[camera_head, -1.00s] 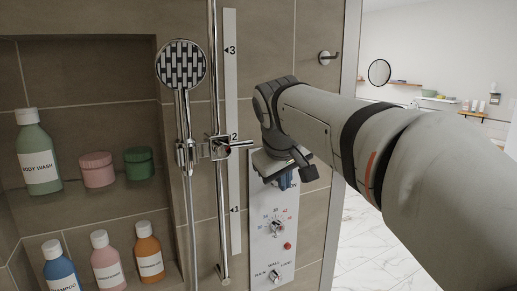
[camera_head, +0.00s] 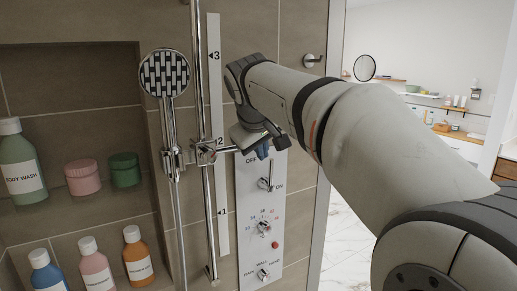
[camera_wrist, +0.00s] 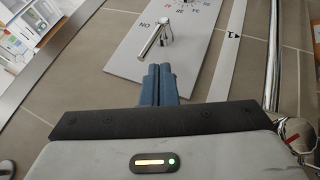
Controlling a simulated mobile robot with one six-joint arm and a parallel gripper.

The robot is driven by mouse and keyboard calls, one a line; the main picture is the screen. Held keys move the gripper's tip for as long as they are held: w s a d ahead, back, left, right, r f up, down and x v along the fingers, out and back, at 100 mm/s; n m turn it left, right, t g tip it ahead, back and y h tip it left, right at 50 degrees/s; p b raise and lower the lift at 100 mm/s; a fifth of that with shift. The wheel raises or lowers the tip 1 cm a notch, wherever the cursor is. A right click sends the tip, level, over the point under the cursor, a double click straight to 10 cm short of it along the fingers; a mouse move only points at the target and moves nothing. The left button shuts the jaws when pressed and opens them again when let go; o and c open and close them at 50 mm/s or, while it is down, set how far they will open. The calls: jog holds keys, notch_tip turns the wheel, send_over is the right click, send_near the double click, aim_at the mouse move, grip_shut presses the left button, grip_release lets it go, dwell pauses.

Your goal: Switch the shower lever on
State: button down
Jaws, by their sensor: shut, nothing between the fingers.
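The silver shower lever (camera_head: 269,176) is on the white control panel (camera_head: 246,212), between the OFF and ON labels. It points upward from its round base. In the wrist view, which sees the panel upside down, the lever (camera_wrist: 152,42) has its free end towards my fingers. My gripper (camera_head: 262,150) is shut and empty, its blue fingertips in front of the panel's upper end, just above the lever. In the wrist view the closed fingertips (camera_wrist: 158,70) appear close to the lever's end; I cannot tell whether they touch.
The chrome rail (camera_head: 206,225) with the hand shower (camera_head: 165,75) stands left of the panel. The rail's side handle (camera_head: 227,150) reaches close to my gripper. A temperature dial (camera_head: 264,227) sits below the lever. Bottles and jars fill the niche at left.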

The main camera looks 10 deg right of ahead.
jog(key=p+x, duration=0.1)
jog(key=x, duration=0.6)
jog(key=shift+s+r, duration=0.1)
jog(key=shift+r, duration=0.05)
